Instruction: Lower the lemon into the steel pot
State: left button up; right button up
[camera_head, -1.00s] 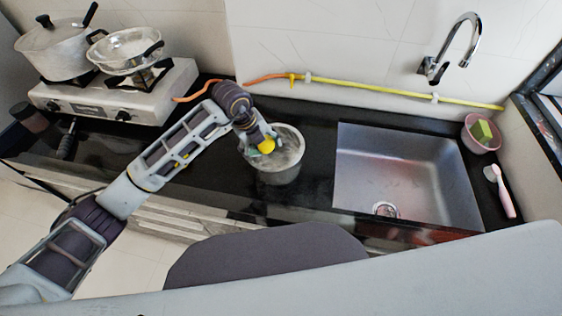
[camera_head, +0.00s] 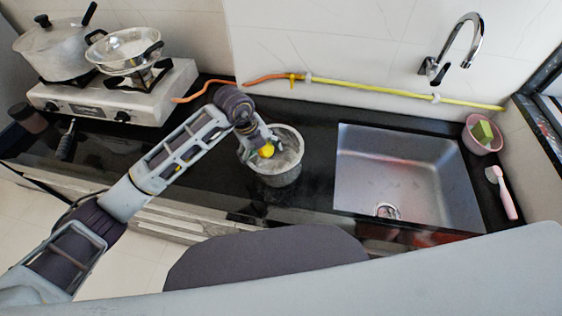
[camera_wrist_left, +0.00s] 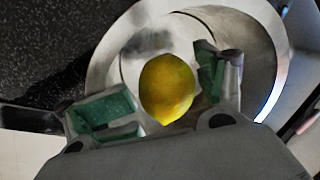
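The yellow lemon (camera_head: 266,151) is inside the rim of the round steel pot (camera_head: 277,179) on the black counter. My left gripper (camera_head: 257,143) reaches down over the pot's left side. The pot's rim and inner wall (camera_wrist_left: 250,45) surround the lemon there. The contact at the far side of the fingers is hidden. My right gripper is not in view.
A metal sink (camera_head: 400,175) lies right of the pot. A stove (camera_head: 125,95) with a lidded pot (camera_head: 62,50) and a pan (camera_head: 125,48) stands at the left. A yellow-orange hose (camera_head: 390,88) runs along the wall. A pink bowl (camera_head: 482,140) and brush (camera_head: 504,195) are far right.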

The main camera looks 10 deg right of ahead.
pick_arm(q)
jog(key=o, duration=0.6)
jog(key=shift+d+f, duration=0.15)
jog(key=shift+f, duration=0.25)
jog(key=shift+o, duration=0.2)
jog(key=shift+s, duration=0.15)
jog(key=shift+r, duration=0.1)
jog(key=shift+r, duration=0.1)
jog(key=shift+a+r, duration=0.25)
jog(key=shift+r, duration=0.3)
jog(key=v, duration=1.1)
jog(key=shift+d+r, duration=0.25)
jog(key=shift+r, duration=0.05)
